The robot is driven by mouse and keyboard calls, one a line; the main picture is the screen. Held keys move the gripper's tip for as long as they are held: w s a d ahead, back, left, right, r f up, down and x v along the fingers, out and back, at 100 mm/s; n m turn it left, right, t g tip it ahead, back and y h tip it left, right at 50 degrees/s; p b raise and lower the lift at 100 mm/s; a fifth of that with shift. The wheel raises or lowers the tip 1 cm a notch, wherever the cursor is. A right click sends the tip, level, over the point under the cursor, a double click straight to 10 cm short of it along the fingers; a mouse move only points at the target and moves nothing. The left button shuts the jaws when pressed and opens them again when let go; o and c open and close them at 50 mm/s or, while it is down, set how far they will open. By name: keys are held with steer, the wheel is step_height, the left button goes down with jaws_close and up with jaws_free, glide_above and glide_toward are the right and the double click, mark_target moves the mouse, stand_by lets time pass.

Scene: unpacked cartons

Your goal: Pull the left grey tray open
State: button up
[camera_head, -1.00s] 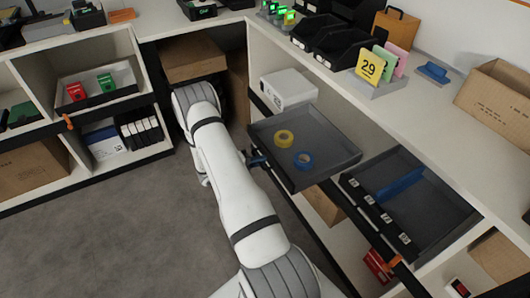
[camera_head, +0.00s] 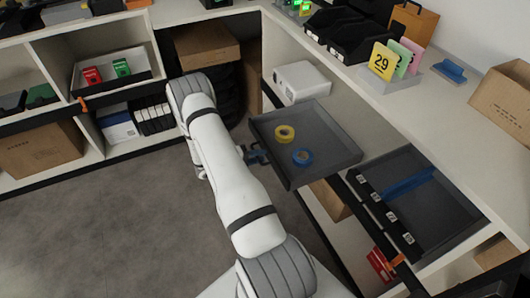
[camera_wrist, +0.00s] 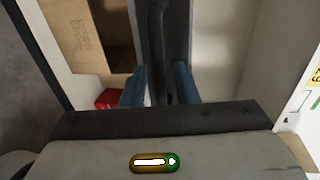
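The left grey tray (camera_head: 335,163) is pulled out past the shelf front in the head view. A yellow tape roll (camera_head: 285,133) and a blue tape roll (camera_head: 303,157) lie in it. My gripper (camera_head: 258,155) is at the tray's front side, partly hidden by my arm. In the wrist view, the blue fingers of my gripper (camera_wrist: 160,88) stand on both sides of a dark handle (camera_wrist: 158,50) and appear closed on it.
A right grey tray (camera_head: 440,215) with a blue divider and several label tags also sticks out beside it. A white box (camera_head: 302,82) stands on the shelf behind. Grey floor (camera_head: 110,235) is open at the left.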

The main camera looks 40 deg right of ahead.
steer(key=shift+w, duration=0.1)
steer(key=shift+a, duration=0.1)
steer(key=v, duration=0.7)
steer(key=shift+a, duration=0.3)
steer(key=shift+w+r, duration=0.15)
